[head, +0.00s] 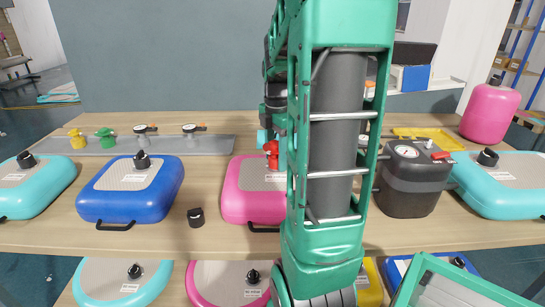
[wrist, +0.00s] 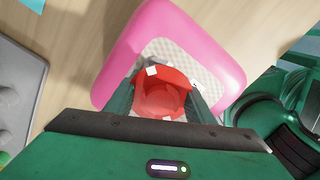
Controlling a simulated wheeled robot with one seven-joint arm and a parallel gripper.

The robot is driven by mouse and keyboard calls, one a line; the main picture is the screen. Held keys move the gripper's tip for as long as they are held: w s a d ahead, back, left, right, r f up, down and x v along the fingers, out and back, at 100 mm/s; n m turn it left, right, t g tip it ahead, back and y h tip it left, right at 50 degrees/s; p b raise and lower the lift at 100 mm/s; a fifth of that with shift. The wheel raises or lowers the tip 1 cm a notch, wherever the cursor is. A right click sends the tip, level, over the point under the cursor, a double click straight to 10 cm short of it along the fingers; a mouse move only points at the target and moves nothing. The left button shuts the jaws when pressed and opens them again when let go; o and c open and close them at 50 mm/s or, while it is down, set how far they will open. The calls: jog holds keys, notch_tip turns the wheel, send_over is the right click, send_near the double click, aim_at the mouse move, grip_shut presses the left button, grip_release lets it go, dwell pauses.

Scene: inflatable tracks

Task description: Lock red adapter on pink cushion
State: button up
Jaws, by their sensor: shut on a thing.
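The pink cushion (head: 240,203) lies on the table near the middle, partly hidden behind my arm in the head view. In the wrist view the pink cushion (wrist: 226,62) shows as a rounded pink rim around a pale patterned top. My gripper (wrist: 160,97) is shut on the red adapter (wrist: 160,92), with a finger on each side of it. The red adapter (head: 271,152) appears over the cushion's top in the head view, at the left edge of my arm. I cannot tell whether it touches the valve, which is hidden.
A loose black cap (head: 195,217) stands left of the pink cushion. A blue cushion (head: 131,195) lies further left. A dark pump (head: 411,180) with a gauge stands to the right. A grey strip (head: 170,150) at the back holds yellow and green adapters and gauges.

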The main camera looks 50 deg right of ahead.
jog(key=n, duration=0.4)
jog(key=shift+n, duration=0.3)
jog(key=o, duration=1.1)
jog(key=shift+o, duration=0.2)
notch_tip(320, 180, up, 11)
jog(key=shift+f, duration=0.15)
